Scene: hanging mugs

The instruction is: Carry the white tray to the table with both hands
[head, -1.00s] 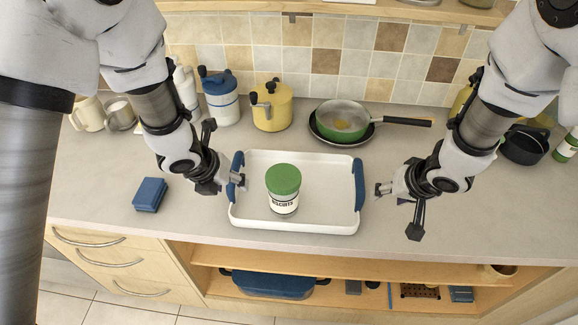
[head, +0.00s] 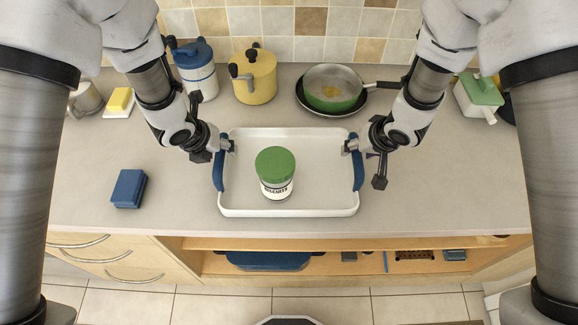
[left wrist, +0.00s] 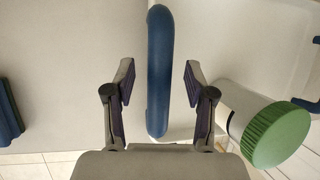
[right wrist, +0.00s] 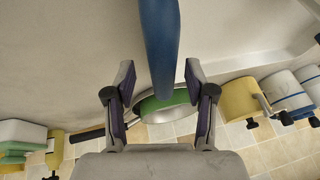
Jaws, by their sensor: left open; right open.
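The white tray (head: 318,205) with blue side handles lies on the grey counter. A jar with a green lid (head: 276,166) stands upright on it, left of the middle. My left gripper (head: 226,146) is at the tray's left handle (head: 219,172). In the left wrist view that handle (left wrist: 158,75) runs between the open fingers (left wrist: 157,82), with gaps on both sides. My right gripper (head: 350,146) is at the right handle (head: 357,172). In the right wrist view that handle (right wrist: 160,45) reaches between the open fingers (right wrist: 159,85); contact is not visible.
A green pan (head: 333,88), a yellow pot (head: 254,76) and a blue-and-white canister (head: 196,72) stand behind the tray. A blue sponge-like block (head: 129,188) lies to the left. The counter's front edge is just below the tray. Open shelves are underneath.

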